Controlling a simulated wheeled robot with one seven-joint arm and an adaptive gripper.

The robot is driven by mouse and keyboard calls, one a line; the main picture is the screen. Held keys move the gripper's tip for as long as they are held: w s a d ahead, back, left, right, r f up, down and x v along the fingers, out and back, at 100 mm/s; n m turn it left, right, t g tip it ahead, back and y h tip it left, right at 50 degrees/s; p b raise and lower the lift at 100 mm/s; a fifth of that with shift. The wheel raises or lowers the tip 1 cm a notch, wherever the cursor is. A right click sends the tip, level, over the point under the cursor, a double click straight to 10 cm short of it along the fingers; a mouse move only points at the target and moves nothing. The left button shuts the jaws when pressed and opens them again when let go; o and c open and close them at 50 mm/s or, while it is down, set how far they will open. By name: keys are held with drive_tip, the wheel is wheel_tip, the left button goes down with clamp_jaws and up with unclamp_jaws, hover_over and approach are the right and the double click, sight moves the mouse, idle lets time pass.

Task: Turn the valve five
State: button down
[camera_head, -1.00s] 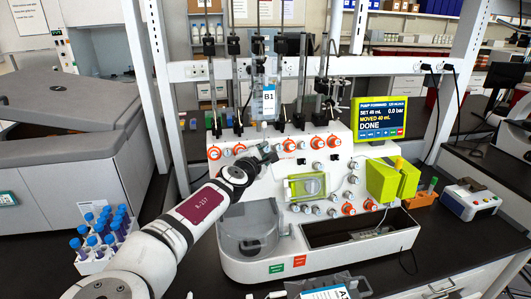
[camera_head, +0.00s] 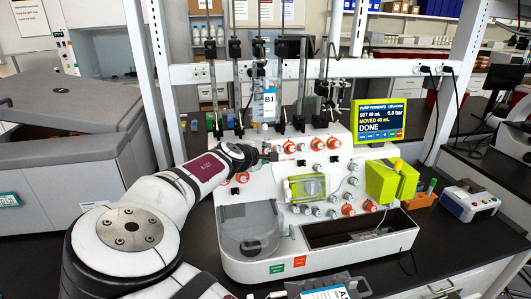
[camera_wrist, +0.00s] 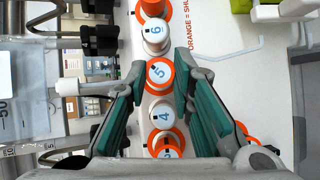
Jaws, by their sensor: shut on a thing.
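Valve five (camera_wrist: 160,74) is an orange knob with a white cap marked 5, seen in the wrist view in a row of numbered knobs. My gripper (camera_wrist: 160,65) has its two teal-padded fingers on either side of it, shut on the knob. In the head view my gripper (camera_head: 270,155) is at the upper knob row of the white machine (camera_head: 240,195), coming from the left, and it hides valve five there.
Valve six (camera_wrist: 156,35) and valve four (camera_wrist: 165,114) sit close on either side of valve five. A bag marked B1 (camera_head: 269,103) hangs above the row. A yellow-green display (camera_head: 379,121) reads DONE.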

drive_tip(key=c, duration=1.4)
unclamp_jaws()
drive_tip(key=shift+f, duration=0.1)
drive_tip(key=v, duration=1.2)
